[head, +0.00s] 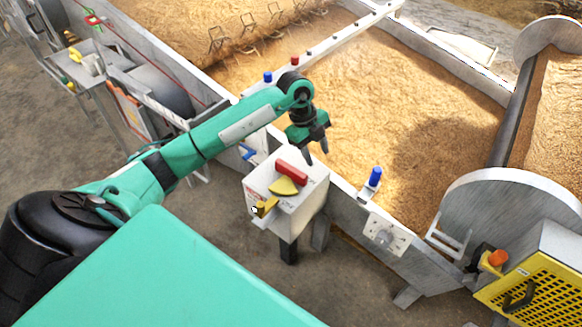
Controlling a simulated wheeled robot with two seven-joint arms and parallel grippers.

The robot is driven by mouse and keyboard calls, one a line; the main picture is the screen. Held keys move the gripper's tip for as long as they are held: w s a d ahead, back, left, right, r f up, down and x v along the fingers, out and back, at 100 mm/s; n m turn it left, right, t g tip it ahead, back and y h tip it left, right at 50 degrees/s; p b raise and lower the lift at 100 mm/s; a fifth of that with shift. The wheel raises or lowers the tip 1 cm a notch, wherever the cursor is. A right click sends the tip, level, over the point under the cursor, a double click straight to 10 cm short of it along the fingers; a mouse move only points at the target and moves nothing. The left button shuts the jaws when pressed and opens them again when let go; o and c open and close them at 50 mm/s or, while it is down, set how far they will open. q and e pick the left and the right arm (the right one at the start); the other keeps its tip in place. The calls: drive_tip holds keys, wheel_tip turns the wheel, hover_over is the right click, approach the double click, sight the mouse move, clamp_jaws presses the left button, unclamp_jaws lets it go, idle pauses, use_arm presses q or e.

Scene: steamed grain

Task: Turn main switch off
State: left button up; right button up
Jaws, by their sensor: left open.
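The main switch appears to be the red handle (291,172) on a yellow plate (284,187), on top of a white box (298,212) on a dark post. My left gripper (317,156) is open and empty, fingers pointing down. In the picture it is just above and to the right of the red handle, near the box's far edge. It looks apart from the handle, but its exact height over the box is hard to tell. My right gripper is not in view.
A grain-filled trough (400,105) lies behind the box, bordered by a grey wall. A blue knob (375,177) stands on that wall to the right. A yellow part (264,208) juts from the box's front. A yellow grated unit (540,285) is at lower right.

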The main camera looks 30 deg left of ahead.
sight(291, 168)
use_arm(q)
drive_tip(key=a+r+n+g+y, duration=0.15)
drive_tip(key=a+y, duration=0.25)
drive_tip(key=a, duration=0.4)
drive_tip(key=shift+n+t, duration=0.25)
drive_tip(key=shift+n, duration=0.2)
wheel_tip(291, 168, down, 13)
drive_tip(key=shift+s+f, duration=0.1)
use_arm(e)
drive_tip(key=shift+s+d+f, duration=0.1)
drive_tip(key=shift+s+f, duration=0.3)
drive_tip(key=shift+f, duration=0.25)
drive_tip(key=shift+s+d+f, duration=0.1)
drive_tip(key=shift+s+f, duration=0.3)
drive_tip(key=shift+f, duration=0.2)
use_arm(q)
drive_tip(key=shift+c, duration=0.2)
clamp_jaws()
